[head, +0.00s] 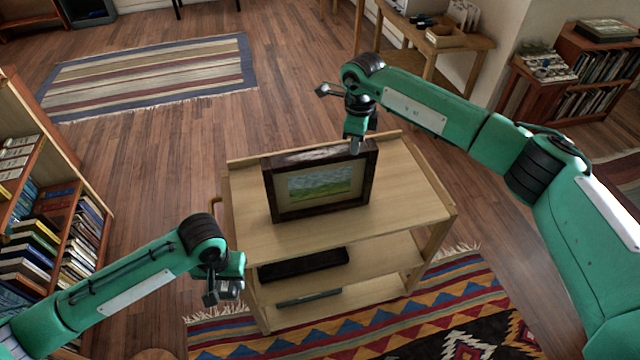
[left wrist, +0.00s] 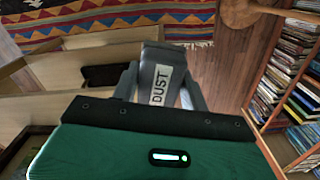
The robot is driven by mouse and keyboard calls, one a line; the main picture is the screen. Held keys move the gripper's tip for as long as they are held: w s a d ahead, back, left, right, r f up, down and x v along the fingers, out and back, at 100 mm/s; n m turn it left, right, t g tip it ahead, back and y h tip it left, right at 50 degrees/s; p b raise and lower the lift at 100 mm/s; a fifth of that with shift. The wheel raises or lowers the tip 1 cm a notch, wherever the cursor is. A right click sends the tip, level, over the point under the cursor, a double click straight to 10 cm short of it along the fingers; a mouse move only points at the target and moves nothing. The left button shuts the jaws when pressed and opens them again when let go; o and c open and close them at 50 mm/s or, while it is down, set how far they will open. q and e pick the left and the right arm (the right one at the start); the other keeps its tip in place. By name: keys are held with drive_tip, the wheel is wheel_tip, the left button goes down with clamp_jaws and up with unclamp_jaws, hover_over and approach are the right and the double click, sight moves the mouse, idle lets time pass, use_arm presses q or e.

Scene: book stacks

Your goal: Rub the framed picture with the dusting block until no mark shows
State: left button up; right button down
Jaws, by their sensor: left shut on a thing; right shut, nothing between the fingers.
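The framed picture (head: 319,187), a green landscape in a dark frame, stands upright on the top of a wooden cart (head: 410,200). A whitish, dusty-looking mark (head: 312,156) shows along the frame's top. My left gripper (head: 226,292) is shut on the dusting block, low in front of the cart's left side, apart from the picture. In the left wrist view the grey block (left wrist: 158,72), labelled DUST, sits between the fingers. My right gripper (head: 356,146) is shut and empty, pointing down at the frame's upper right edge; I cannot tell whether it touches.
Dark flat items (head: 303,264) lie on the cart's lower shelves. A bookcase (head: 58,205) stands at the left and another shelf (head: 590,75) at the far right. A patterned rug (head: 400,320) lies before the cart. The cart top right of the picture is bare.

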use_arm(q)
drive_tip(key=shift+f, duration=0.15)
use_arm(e)
drive_tip(key=shift+f, duration=0.15)
drive_tip(key=shift+r, duration=0.2)
use_arm(q)
drive_tip(key=shift+r+p, duration=0.7)
drive_tip(key=shift+r, duration=0.1)
use_arm(e)
drive_tip(key=shift+r, duration=2.85)
